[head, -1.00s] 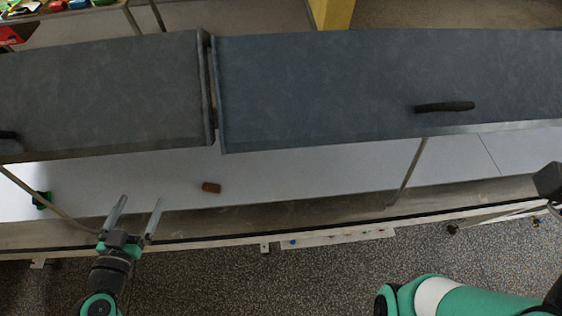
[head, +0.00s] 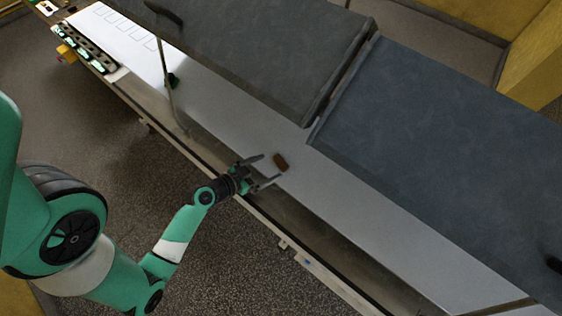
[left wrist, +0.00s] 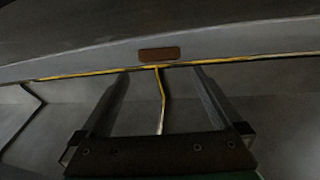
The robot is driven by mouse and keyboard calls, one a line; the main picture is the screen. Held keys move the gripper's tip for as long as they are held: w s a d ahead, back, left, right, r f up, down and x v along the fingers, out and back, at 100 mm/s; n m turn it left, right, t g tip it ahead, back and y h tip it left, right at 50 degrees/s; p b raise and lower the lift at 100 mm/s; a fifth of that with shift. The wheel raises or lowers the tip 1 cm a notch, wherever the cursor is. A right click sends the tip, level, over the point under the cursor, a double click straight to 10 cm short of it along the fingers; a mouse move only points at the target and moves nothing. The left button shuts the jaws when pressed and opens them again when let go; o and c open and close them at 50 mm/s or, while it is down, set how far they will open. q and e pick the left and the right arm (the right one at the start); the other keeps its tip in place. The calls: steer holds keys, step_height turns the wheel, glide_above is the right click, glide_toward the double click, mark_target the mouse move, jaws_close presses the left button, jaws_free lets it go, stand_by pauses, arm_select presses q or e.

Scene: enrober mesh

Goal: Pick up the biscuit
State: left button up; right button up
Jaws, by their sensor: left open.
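The biscuit (head: 280,161) is a small brown block lying on the pale belt (head: 236,121) in the head view. My left gripper (head: 268,171) is open, with its two fingers pointing at the biscuit from the near side of the belt. The biscuit seems just beyond the fingertips, and I see nothing held. In the left wrist view the biscuit (left wrist: 159,54) lies ahead of the two spread fingers (left wrist: 158,70), roughly centred between them. My right gripper is not in view.
Two large grey hood covers (head: 245,55) (head: 440,150) overhang the far side of the belt. The machine's near rail (head: 270,222) runs below the belt.

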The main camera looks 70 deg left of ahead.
mark_target(280, 163)
arm_select(q)
steer(key=x, duration=0.5)
steer(key=shift+f, duration=0.25)
steer(key=c, duration=0.8)
